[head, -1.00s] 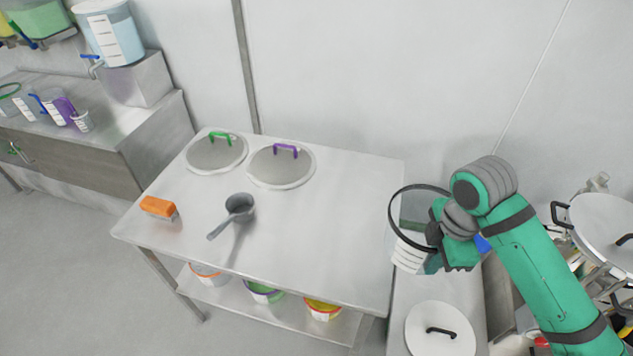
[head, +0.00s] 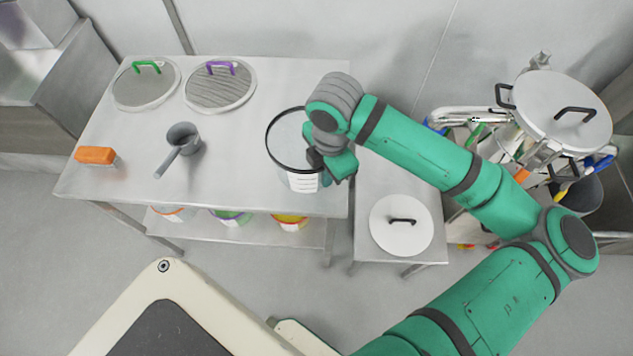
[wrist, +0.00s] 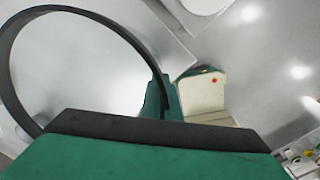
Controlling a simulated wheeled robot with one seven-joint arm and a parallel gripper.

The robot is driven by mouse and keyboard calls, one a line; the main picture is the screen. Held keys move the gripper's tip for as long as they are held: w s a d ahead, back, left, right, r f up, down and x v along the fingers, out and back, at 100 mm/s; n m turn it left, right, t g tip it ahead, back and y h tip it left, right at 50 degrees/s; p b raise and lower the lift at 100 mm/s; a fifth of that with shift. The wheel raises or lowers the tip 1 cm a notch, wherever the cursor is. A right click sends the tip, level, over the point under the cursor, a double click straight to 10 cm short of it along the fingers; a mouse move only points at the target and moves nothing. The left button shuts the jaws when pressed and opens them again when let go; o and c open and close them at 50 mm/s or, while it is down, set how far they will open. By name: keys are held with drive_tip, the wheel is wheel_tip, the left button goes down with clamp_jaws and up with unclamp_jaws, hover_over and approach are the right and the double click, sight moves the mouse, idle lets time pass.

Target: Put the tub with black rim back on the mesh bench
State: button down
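The tub with black rim (head: 300,181) is a clear tub with a white label, and it appears upright. It is over the right end of the steel bench with the round mesh screens (head: 225,170). I cannot tell whether its base touches the bench top. My gripper (head: 322,160) is at the tub's right side, closed on its rim. In the wrist view the black rim (wrist: 75,12) curves from the left into the grip, between the green finger and the dark pad. The tub's base is not clear there.
Mesh screens with green (head: 146,88) and purple (head: 220,88) handles lie at the bench's back left. A grey scoop (head: 183,138) and an orange brush (head: 95,155) lie in front. A lower side table (head: 380,185) holds a white lid (head: 401,226). Mid-bench is clear.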

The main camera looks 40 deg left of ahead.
drive_tip(key=shift+s+a+f, duration=0.2)
drive_tip(key=shift+a+f, duration=0.2)
drive_tip(key=shift+f, duration=0.15)
drive_tip(key=shift+s+a+f, duration=0.15)
drive_tip(key=shift+a+f, duration=0.25)
drive_tip(key=shift+f, duration=0.15)
drive_tip(key=shift+a+f, duration=0.15)
drive_tip(key=shift+f, duration=1.6)
drive_tip(key=shift+f, duration=0.15)
drive_tip(key=c, duration=2)
unclamp_jaws()
drive_tip(key=r, duration=1.2)
drive_tip(key=shift+s+d+r, duration=0.15)
drive_tip(key=shift+d+r, duration=0.05)
drive_tip(key=shift+d, duration=0.05)
